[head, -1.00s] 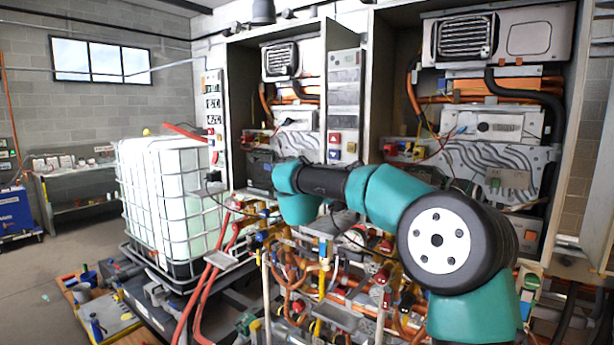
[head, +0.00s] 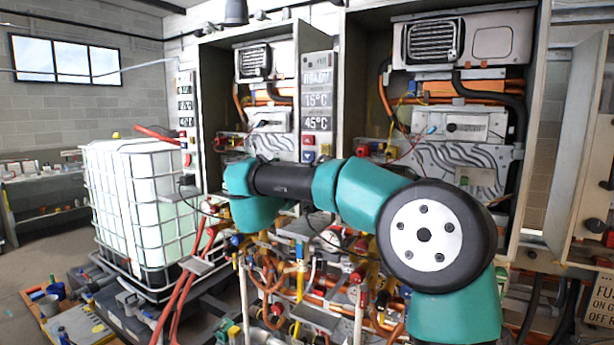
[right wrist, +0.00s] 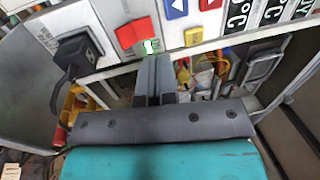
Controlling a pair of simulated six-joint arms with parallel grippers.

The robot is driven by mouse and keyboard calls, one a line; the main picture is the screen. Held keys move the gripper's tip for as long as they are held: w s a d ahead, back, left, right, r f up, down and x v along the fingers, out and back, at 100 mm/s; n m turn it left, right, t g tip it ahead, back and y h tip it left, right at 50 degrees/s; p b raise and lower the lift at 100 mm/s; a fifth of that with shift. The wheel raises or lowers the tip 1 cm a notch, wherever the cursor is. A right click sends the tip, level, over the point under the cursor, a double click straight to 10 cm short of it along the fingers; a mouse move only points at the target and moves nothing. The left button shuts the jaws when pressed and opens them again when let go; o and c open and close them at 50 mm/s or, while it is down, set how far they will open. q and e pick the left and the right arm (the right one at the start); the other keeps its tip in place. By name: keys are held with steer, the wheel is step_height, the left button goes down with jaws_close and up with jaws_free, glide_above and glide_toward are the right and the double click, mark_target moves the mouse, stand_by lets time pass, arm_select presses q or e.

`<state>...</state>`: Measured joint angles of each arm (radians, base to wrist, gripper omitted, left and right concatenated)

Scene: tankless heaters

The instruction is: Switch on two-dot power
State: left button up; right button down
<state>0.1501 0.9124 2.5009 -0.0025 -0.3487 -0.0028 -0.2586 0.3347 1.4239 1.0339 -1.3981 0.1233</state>
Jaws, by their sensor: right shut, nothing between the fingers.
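In the right wrist view my right gripper (right wrist: 152,58) is shut and empty. Its fingertips are at the edge of a white control panel (right wrist: 110,18), right by a small switch (right wrist: 152,46) that shows green. Whether they touch it I cannot tell. A red part (right wrist: 132,33) sits beside the switch, and a yellow button (right wrist: 193,37) is to its right. In the head view the middle heater's panel (head: 317,88) has lit displays, including 15°C and 45°C. My right arm hides its own gripper there. I cannot make out dot marks. My left gripper is not in view.
A black plug with a cable (right wrist: 76,50) sits left of the switch. Heater cabinets (head: 440,90) stand behind my arm, with pipes and valves (head: 300,290) below. A caged white tank (head: 130,200) stands at left. Another lit panel (head: 185,105) is on the left cabinet's side.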

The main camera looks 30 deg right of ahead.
steer(key=r+v, duration=0.1)
steer(key=v, duration=0.6)
steer(key=shift+a, duration=0.3)
steer(key=shift+s, duration=0.15)
